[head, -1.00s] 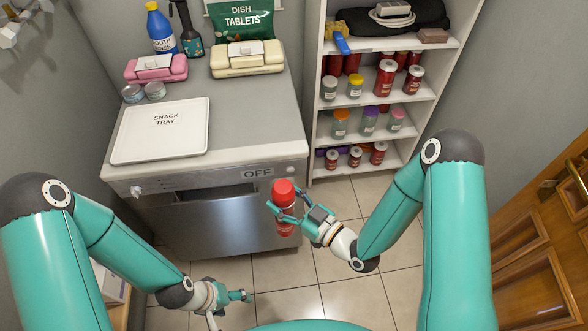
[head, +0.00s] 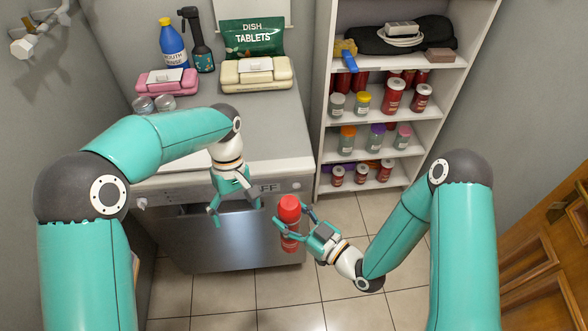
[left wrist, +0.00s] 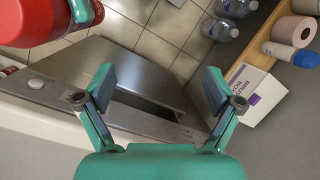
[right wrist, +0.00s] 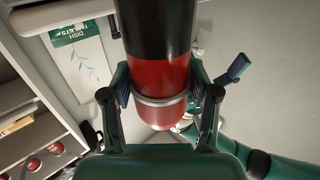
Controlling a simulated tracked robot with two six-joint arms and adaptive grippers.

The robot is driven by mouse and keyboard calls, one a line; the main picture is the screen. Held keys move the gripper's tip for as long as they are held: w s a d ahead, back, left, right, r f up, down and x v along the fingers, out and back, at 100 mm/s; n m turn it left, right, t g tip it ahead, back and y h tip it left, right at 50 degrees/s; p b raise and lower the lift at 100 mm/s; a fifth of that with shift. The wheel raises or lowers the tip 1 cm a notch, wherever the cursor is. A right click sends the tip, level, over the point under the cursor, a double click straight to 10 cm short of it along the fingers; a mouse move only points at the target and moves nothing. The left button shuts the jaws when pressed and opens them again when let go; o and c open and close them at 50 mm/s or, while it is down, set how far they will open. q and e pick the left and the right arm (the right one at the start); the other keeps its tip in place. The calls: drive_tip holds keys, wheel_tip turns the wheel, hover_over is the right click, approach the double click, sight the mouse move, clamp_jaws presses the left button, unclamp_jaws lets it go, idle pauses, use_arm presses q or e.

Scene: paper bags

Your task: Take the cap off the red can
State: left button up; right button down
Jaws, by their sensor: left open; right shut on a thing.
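The red can (head: 290,240) stands about upright in my right gripper (head: 293,222), in front of the dishwasher. Its brighter red cap (head: 289,203) is on its top, above the jaws. In the right wrist view the can (right wrist: 160,75) lies between the two fingers, with a silver ring and a rounded red end. My left gripper (head: 235,208) is open and empty, left of the cap and apart from it. In the left wrist view the red cap (left wrist: 30,20) shows large at the top left, outside the open fingers.
The dishwasher (head: 225,235) stands close behind both grippers. Its top carries a pink box (head: 167,82), a cream box (head: 257,73) and bottles. My left arm covers most of the tray there. A shelf (head: 397,115) of jars and cans stands at the back right.

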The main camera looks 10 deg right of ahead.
use_arm(q)
drive_tip(key=w+d+r+m+t, duration=0.1)
drive_tip(key=w+d+r+t, duration=0.15)
drive_tip(key=d+r, duration=0.45)
drive_tip(key=m, duration=0.2)
approach(294, 199)
drive_tip(key=shift+s+a+f+t, duration=0.1)
drive_tip(key=shift+s+a+t, duration=0.1)
drive_tip(key=shift+s+t, duration=0.2)
drive_tip(key=shift+d+f, duration=0.15)
wheel_tip(294, 199, down, 12)
drive_tip(key=shift+r, duration=0.2)
